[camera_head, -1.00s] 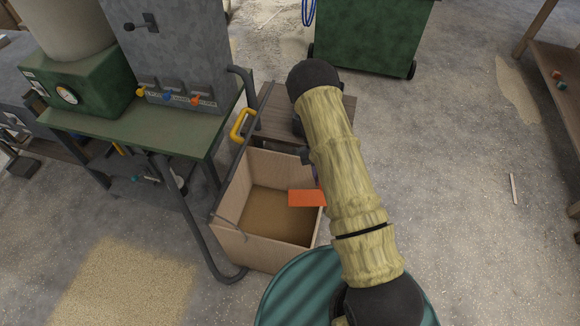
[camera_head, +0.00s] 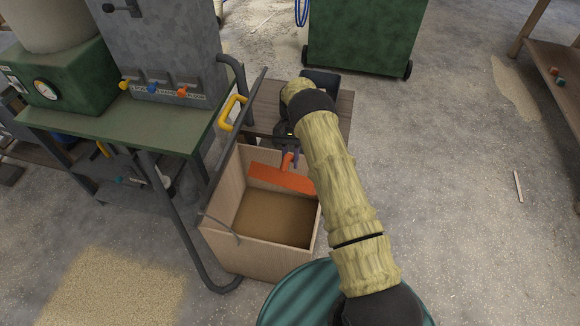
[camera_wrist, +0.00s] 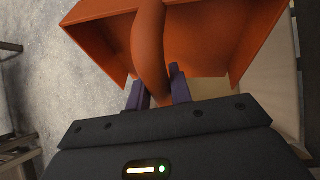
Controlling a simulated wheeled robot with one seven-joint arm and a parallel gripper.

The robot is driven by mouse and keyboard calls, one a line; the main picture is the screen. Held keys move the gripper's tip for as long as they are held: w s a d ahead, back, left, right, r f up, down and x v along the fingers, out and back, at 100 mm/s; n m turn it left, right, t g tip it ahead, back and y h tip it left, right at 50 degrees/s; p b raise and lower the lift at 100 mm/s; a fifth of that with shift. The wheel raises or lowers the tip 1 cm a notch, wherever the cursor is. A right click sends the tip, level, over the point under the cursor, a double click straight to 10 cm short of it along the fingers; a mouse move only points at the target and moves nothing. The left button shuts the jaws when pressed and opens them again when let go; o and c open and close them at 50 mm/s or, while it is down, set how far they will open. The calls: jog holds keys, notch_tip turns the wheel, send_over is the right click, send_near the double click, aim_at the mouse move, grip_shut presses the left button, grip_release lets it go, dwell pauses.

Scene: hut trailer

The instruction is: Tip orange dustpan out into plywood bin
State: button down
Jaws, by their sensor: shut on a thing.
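The orange dustpan (camera_head: 282,178) is over the far part of the open plywood bin (camera_head: 262,256), its wide pan across the opening. My gripper (camera_head: 290,150) is shut on the dustpan's handle at the bin's far side, partly hidden by my arm. In the wrist view the dustpan (camera_wrist: 205,45) fills the top, with its handle between the two purple fingers of my gripper (camera_wrist: 160,92). The bin's brown floor shows and looks flat. I cannot see any load in the pan.
A green bench (camera_head: 125,122) with a grey machine stands left of the bin. A grey pipe (camera_head: 180,225) and a yellow handle (camera_head: 232,112) are close by. A wooden table (camera_head: 262,108) is behind the bin, and a green drum (camera_head: 305,295) in front.

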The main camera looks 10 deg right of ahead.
aim_at(285, 168)
jog(key=shift+w, duration=0.1)
jog(key=shift+a+r+p, duration=0.1)
jog(key=shift+r+p, duration=0.1)
jog(key=shift+p, duration=0.25)
jog(key=shift+s+a+r+p, duration=0.1)
jog(key=shift+s+p, duration=0.1)
jog(key=shift+p, duration=0.15)
jog(key=p, duration=0.1)
jog(key=s+t+p, duration=0.1)
jog(key=p, duration=0.1)
jog(key=shift+a+r+h, duration=0.2)
jog(key=shift+r+h, duration=0.05)
jog(key=shift+h, duration=0.05)
jog(key=s+a+t+p, duration=0.1)
jog(key=p, duration=0.2)
jog(key=shift+s+r+h, duration=0.15)
jog(key=shift+s+h, duration=0.05)
jog(key=shift+h, duration=0.1)
jog(key=s+p, duration=0.1)
jog(key=t+p, duration=0.1)
jog(key=p, duration=0.1)
jog(key=shift+s+a, duration=0.2)
jog(key=shift+s, duration=0.15)
jog(key=s+a+m+t+h+p, duration=0.1)
jog(key=s+a+t+h+p, duration=0.3)
jog(key=s, duration=0.6)
jog(key=shift+s+a+r+t+p, duration=0.4)
jog(key=shift+a+t+p, duration=0.4)
jog(key=shift+t+p, duration=0.7)
